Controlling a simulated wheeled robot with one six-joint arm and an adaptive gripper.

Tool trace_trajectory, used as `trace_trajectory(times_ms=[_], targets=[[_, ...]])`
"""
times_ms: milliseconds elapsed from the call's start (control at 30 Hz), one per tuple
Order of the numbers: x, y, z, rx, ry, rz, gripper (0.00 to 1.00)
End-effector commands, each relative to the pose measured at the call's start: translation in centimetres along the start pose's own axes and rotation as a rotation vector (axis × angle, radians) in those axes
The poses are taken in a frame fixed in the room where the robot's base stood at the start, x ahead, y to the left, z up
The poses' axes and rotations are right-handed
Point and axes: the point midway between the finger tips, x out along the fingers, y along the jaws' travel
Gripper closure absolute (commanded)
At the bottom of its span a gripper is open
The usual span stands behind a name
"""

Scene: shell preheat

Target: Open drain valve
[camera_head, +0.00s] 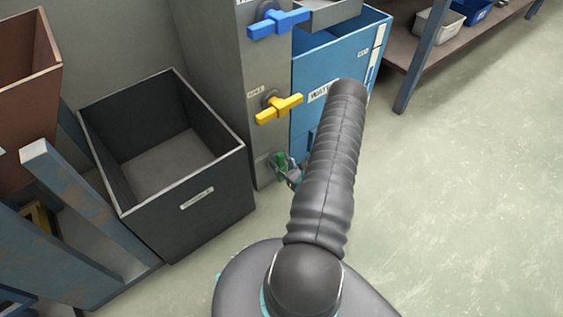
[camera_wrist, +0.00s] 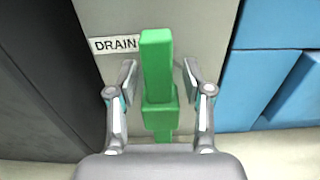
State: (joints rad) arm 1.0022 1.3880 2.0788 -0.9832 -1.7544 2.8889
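The drain valve has a green handle (camera_wrist: 158,75) that stands upright in the wrist view, beside a white label reading DRAIN (camera_wrist: 114,44). My gripper (camera_wrist: 159,82) has its two fingers apart, one on each side of the green handle, with a visible gap on both sides. In the head view the green handle (camera_head: 281,161) sits low on the grey cabinet, partly hidden by my gripper (camera_head: 292,174) and arm.
A yellow valve handle (camera_head: 279,108) and a blue valve handle (camera_head: 278,22) are higher on the grey cabinet (camera_head: 221,58). A dark open bin (camera_head: 190,207) stands to the left, a blue bin (camera_head: 345,58) to the right. The floor at right is clear.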

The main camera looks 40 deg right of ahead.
Motion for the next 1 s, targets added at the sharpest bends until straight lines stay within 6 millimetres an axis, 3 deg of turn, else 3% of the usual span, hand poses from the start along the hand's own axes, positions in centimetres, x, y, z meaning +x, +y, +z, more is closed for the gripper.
trace_trajectory(times_ms=[267,700,1000], targets=[[-1.1,-0.1,0.0,0.0,0.0,-0.003,0.5],[-8.3,-0.3,0.0,0.002,0.0,-0.009,0.5],[-11.5,-0.2,0.0,0.001,0.0,-0.005,0.5]])
